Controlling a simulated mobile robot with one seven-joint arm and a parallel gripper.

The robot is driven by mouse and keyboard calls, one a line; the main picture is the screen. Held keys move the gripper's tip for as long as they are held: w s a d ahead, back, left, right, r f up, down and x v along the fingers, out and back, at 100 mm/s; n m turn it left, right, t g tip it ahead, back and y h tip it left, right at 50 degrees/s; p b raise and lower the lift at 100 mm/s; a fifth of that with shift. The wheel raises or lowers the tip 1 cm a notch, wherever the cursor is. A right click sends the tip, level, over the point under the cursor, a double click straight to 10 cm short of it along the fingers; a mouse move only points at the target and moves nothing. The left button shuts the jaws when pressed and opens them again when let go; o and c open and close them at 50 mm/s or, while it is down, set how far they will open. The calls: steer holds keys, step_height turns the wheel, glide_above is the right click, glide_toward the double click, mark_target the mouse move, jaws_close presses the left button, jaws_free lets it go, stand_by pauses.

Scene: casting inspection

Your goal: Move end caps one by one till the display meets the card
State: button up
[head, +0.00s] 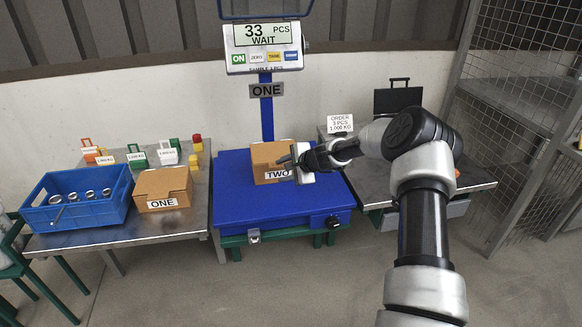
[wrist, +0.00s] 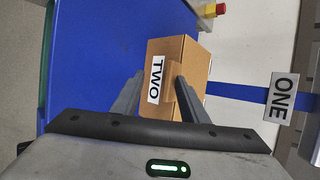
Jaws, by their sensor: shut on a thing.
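The display (head: 262,35) above the blue scale platform (head: 320,205) reads 33 PCS and WAIT. The small order card (head: 340,124) behind it seems to read 3 PCS, with a blurred weight line. Several round metal parts, likely the end caps (head: 90,195), lie in the blue crate (head: 75,226) at left. Carton TWO (head: 263,157) stands on the platform. My gripper (head: 287,166) is at its right side; in the wrist view, the fingers (wrist: 155,95) lie on either side of carton TWO (wrist: 187,55), shut on it. The carton's inside is hidden.
Carton ONE (head: 161,187) sits beside the crate on the left table. Labelled weights or tags (head: 138,156) and a red-yellow button (head: 197,142) stand behind it. The scale column bears a ONE sign (head: 266,90). A mesh cage (head: 520,120) stands at right.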

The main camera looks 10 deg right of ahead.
steer(key=p+v, duration=0.2)
steer(key=v, duration=1.5)
steer(key=shift+r+p, duration=0.15)
steer(key=shift+p, duration=0.2)
